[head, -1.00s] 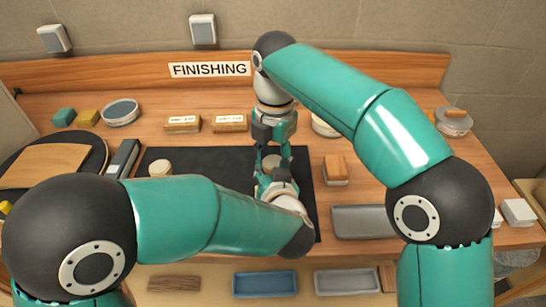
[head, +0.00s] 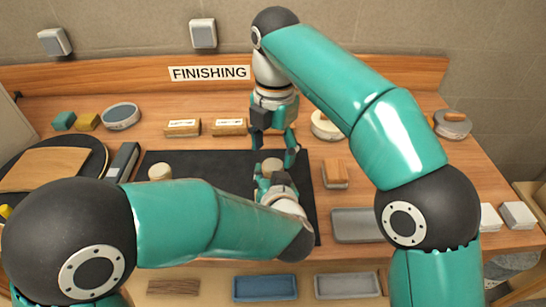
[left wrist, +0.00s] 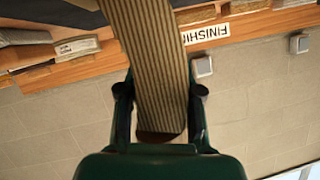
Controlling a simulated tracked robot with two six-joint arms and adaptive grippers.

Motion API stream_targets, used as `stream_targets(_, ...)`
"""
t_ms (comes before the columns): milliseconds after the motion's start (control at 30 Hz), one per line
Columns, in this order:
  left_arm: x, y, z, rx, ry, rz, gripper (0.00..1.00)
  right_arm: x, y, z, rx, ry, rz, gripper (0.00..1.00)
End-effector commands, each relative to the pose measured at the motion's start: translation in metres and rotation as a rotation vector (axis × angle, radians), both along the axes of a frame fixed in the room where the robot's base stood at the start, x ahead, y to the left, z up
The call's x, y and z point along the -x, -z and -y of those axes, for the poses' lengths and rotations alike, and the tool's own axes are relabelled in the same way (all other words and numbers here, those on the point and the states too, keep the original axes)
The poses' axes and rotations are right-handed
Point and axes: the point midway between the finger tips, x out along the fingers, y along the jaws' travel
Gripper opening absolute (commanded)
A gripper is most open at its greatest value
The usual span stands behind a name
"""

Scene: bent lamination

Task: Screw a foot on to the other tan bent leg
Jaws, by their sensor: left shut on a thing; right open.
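In the left wrist view a tan bent leg (left wrist: 158,60) with fine lengthwise stripes runs between my left gripper's fingers (left wrist: 160,110). My left gripper also shows in the head view (head: 272,180), shut on the leg and pointing away from me over the black mat. A pale round piece (head: 272,164), which looks like a foot, shows at its tips. I cannot tell how it is seated on the leg. My right gripper (head: 274,150) points down just beyond and above that piece, fingers spread and empty. Another pale round piece (head: 160,172) stands on the mat to the left.
The black mat (head: 215,165) has bare room between the two pale pieces. An orange-topped block (head: 335,172) and a grey tray (head: 358,224) lie to the right. Two labelled blocks (head: 183,127) and a round tin (head: 121,115) stand behind. A dark long box (head: 123,160) borders the mat's left.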

Motion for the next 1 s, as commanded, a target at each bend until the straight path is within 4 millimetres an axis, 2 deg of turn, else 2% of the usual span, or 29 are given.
stream_targets(33,0.001,0.005,-0.001,-0.007,-0.001,-0.011,0.00,0.000,-0.003,0.000,0.001,0.000,0.001,0.71)
stream_targets(300,0.002,0.004,-0.001,-0.008,0.001,-0.010,0.00,-0.001,-0.005,0.001,0.001,0.000,0.001,0.71)
stream_targets(367,0.002,0.004,-0.001,-0.008,0.001,-0.010,0.00,-0.001,-0.005,0.001,0.001,-0.001,0.001,0.67)
stream_targets(500,0.002,0.004,-0.001,-0.008,0.001,-0.010,0.00,0.002,-0.006,0.003,0.007,-0.048,-0.009,0.67)
stream_targets(800,0.002,0.004,-0.001,-0.008,0.001,-0.010,0.00,0.002,-0.038,0.008,0.003,-0.274,-0.005,0.67)
stream_targets(1000,0.002,0.004,-0.001,-0.008,0.001,-0.010,0.00,-0.001,-0.040,0.001,0.000,-0.285,0.006,0.67)
